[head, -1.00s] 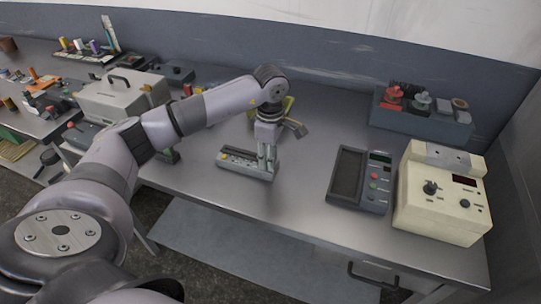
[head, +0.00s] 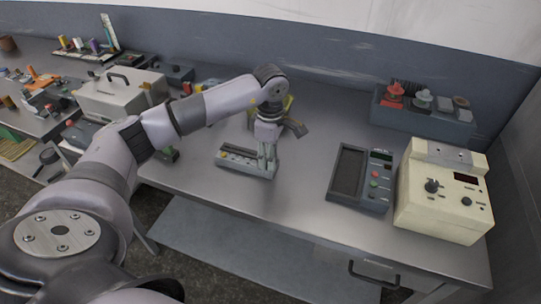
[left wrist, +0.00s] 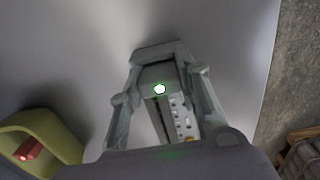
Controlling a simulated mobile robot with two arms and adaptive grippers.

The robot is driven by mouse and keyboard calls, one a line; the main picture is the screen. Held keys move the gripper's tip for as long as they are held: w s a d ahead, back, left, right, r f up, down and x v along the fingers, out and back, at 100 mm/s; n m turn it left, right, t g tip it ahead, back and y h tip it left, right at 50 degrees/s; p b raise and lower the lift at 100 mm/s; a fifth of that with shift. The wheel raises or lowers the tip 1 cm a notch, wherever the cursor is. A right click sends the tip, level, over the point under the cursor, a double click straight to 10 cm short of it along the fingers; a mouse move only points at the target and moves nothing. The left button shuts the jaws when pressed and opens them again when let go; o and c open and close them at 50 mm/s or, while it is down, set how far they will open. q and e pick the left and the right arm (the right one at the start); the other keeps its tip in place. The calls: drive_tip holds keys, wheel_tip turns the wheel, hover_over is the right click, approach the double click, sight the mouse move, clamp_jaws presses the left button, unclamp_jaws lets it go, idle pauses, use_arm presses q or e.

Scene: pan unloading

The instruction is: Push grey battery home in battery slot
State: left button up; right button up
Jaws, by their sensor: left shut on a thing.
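The battery slot is part of a grey holder (head: 232,164) with a yellow button at its left end, near the middle of the table. My left gripper (head: 267,158) points down at the holder's right end. In the left wrist view its two fingers (left wrist: 162,95) flank a grey block, which I take to be the grey battery (left wrist: 155,74). A bright white-green spot shows on it. The holder's end wall (left wrist: 160,50) is just beyond, and a perforated strip runs beside the block. The battery's depth in the slot cannot be told. My right gripper is not in view.
A grey box with red and grey knobs (head: 422,118) is at the back. A metal case (head: 120,95) stands left. The table in front of the holder is clear.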

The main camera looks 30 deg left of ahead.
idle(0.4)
use_arm(q)
drive_tip(key=shift+f, duration=0.1)
idle(0.3)
drive_tip(key=o, duration=1.3)
drive_tip(key=shift+f, duration=0.1)
drive_tip(key=shift+c, duration=0.2)
wheel_tip(320, 180, up, 12)
drive_tip(key=shift+f, duration=0.1)
